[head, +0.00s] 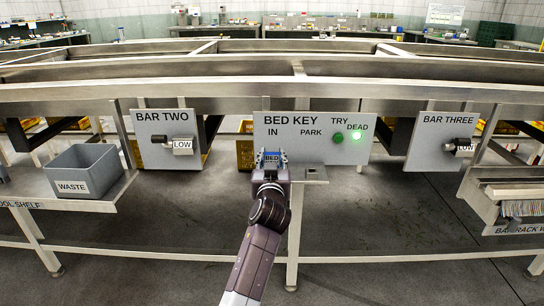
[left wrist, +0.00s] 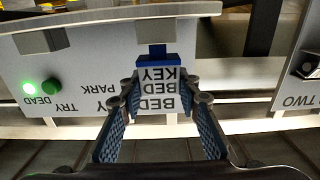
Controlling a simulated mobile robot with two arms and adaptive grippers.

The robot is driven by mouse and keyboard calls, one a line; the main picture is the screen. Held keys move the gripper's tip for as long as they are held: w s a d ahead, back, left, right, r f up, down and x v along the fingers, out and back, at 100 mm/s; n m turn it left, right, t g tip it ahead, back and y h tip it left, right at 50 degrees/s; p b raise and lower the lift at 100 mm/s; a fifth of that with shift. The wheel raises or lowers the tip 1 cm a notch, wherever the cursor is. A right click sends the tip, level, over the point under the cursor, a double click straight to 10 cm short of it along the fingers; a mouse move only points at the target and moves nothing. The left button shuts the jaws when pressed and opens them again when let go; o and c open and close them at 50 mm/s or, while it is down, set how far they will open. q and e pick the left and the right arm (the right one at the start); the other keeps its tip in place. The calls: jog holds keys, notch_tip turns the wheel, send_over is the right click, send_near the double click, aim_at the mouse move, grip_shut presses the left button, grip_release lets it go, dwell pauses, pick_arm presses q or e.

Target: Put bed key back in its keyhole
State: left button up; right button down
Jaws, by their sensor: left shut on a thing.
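My left gripper (head: 271,158) is shut on the bed key (left wrist: 157,72), a blue-headed piece with a pale tag lettered BED KEY. In the head view the gripper is in front of the lower left of the grey BED KEY panel (head: 345,150), below the word IN. The wrist view shows the panel (left wrist: 75,80) upside down, with the key between the two fingers and its blue end toward the panel. The IN keyhole is hidden, and I cannot tell whether the key touches it or is inside it. My right gripper is not in view.
A small metal bracket (head: 314,173) sits below PARK. The panel has a green TRY button (head: 338,137) and a lit green DEAD lamp (head: 357,135). BAR TWO (head: 155,122) and BAR THREE (head: 428,138) panels flank it. A grey WASTE bin (head: 85,170) stands left.

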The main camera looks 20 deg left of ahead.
aim_at(272, 153)
pick_arm(q)
jog(key=shift+f, duration=0.2)
jog(key=shift+f+b, duration=0.5)
jog(key=shift+b, duration=0.05)
jog(key=o, duration=1)
jog(key=shift+c, duration=0.2)
jog(key=shift+r, duration=0.25)
notch_tip(272, 153, up, 10)
jog(key=shift+f, duration=0.2)
jog(key=shift+f, duration=0.1)
